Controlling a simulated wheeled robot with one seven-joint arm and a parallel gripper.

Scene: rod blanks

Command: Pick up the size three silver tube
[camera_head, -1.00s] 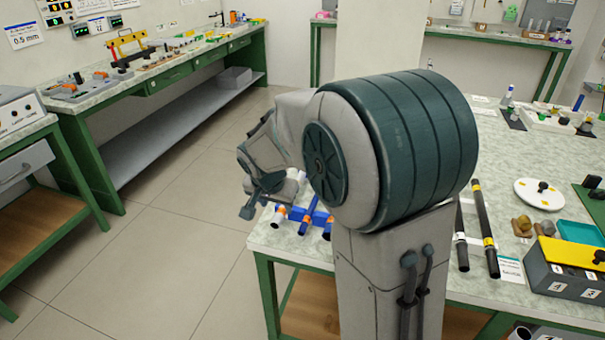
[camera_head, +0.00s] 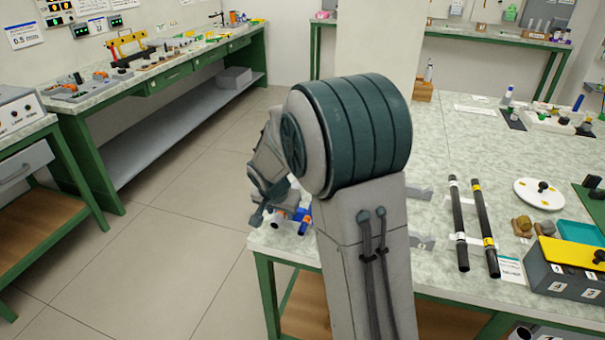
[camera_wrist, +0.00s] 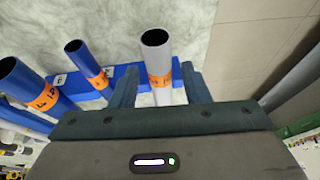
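A silver tube (camera_wrist: 157,62) with an orange label band stands out from a blue rack (camera_wrist: 98,88) in the wrist view. The number on its band is not clear to me. My gripper (camera_wrist: 158,72) is open, with one finger on each side of the silver tube; gaps show between tube and fingers. Two blue tubes with orange bands, one nearer (camera_wrist: 88,62) and one at the far left (camera_wrist: 32,85), are beside it. In the head view my gripper (camera_head: 260,212) is at the table's left end, and my arm hides most of the rack.
Two black rods, one with white bands (camera_head: 458,225) and one with yellow bands (camera_head: 484,225), lie on holders on the green-legged table (camera_head: 440,125). A grey box with a yellow lid (camera_head: 570,270) and a white disc (camera_head: 540,193) are at right. Floor is clear at left.

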